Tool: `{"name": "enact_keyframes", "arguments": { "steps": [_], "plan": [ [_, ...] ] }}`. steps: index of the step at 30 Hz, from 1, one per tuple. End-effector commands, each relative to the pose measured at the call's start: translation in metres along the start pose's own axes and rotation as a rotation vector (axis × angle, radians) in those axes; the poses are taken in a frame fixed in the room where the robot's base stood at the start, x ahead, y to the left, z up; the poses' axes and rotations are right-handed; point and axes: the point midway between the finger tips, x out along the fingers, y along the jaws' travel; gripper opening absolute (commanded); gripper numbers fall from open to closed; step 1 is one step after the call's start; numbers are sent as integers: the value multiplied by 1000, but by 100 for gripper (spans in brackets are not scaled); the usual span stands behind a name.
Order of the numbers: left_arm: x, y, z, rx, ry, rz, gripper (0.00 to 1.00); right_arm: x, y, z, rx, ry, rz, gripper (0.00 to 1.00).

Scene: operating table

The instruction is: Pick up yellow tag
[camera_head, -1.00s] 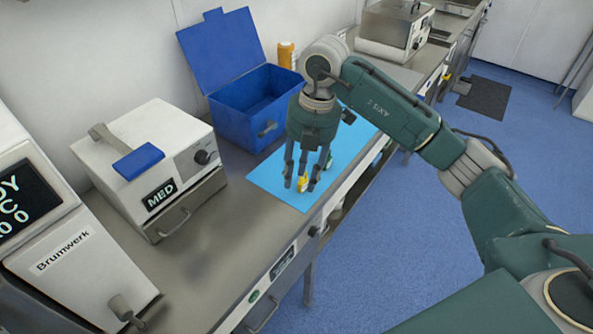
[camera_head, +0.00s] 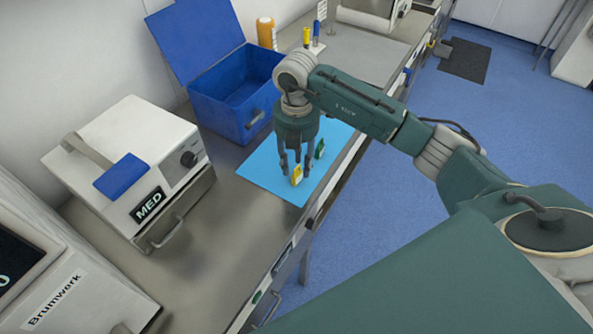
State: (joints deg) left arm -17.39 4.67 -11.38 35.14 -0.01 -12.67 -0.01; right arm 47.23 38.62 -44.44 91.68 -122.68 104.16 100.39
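The yellow tag (camera_head: 296,175) is upright near the front corner of the light blue mat (camera_head: 262,178). My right gripper (camera_head: 296,170) points down over it, with its dark fingers spread around the tag. A gap shows beside the tag, so the fingers look open; contact with it is hard to make out. A green tag (camera_head: 319,149) is just right of the fingers. My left gripper is not in view.
An open blue box (camera_head: 220,110) stands behind the mat. A white MED device (camera_head: 130,165) is on the left. An orange bottle (camera_head: 266,33) and small yellow and blue items (camera_head: 306,38) are at the back. The counter's front edge is close to the mat.

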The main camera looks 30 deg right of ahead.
Motion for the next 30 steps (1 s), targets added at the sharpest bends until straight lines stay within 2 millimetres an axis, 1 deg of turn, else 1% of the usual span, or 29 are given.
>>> {"name": "enact_keyframes", "arguments": {
  "steps": [1,4,8,12,17,26,30],
  "plan": [
    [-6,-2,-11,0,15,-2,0,4,-1,-1,0,2,-3,34],
    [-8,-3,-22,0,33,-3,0,14,0,0,1,1,0,34],
    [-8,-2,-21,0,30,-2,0,18,0,0,0,0,2,34],
    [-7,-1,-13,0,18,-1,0,18,0,0,0,0,2,34],
    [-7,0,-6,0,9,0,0,18,0,0,0,0,2,2],
    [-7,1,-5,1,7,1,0,18,0,0,0,0,2,2],
    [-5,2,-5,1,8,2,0,14,1,0,0,0,4,2]
  ]
}}
